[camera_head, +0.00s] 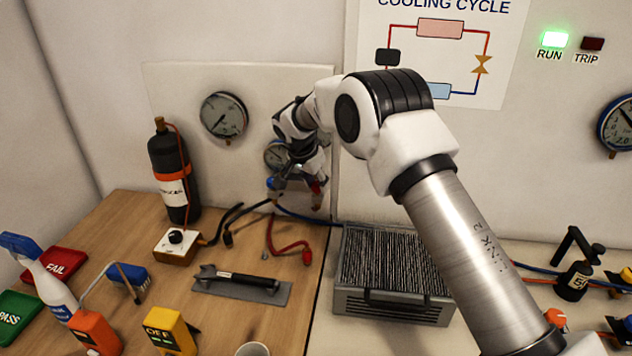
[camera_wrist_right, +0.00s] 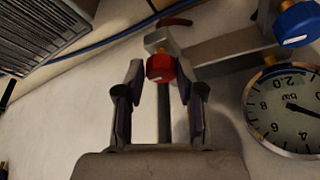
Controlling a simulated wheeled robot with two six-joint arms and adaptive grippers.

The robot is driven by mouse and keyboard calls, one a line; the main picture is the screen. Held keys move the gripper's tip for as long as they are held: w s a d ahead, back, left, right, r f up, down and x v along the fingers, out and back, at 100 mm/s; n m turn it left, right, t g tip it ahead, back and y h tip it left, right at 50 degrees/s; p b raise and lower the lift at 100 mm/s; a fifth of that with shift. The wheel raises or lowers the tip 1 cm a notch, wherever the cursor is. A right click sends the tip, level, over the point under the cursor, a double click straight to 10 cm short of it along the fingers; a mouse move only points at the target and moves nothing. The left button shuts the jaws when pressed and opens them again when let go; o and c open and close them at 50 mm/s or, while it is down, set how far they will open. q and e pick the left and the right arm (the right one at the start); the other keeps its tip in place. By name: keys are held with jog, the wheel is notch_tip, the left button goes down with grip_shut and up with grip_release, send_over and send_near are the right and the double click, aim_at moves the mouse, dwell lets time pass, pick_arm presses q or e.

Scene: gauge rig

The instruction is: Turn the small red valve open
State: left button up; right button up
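The small red valve knob (camera_wrist_right: 160,67) sits on a metal manifold (camera_wrist_right: 222,45) at the wall panel. It shows in the head view as a small red spot (camera_head: 316,186), partly hidden by my right gripper. My right gripper (camera_wrist_right: 161,78) is open, with one finger on each side of the red knob near the fingertips. A narrow gap seems to show on each side; contact cannot be told. A blue valve knob (camera_wrist_right: 298,22) is on the same manifold and shows in the head view (camera_head: 273,183). My left gripper is not in view.
A pressure gauge (camera_wrist_right: 290,110) sits close to the right gripper. A larger gauge (camera_head: 223,115) hangs left of it. A grey finned unit (camera_head: 395,306) stands below my right arm. A black bottle (camera_head: 174,170), hoses and tools occupy the wooden bench (camera_head: 130,212).

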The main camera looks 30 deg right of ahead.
grip_shut()
jog(key=shift+f, duration=0.1)
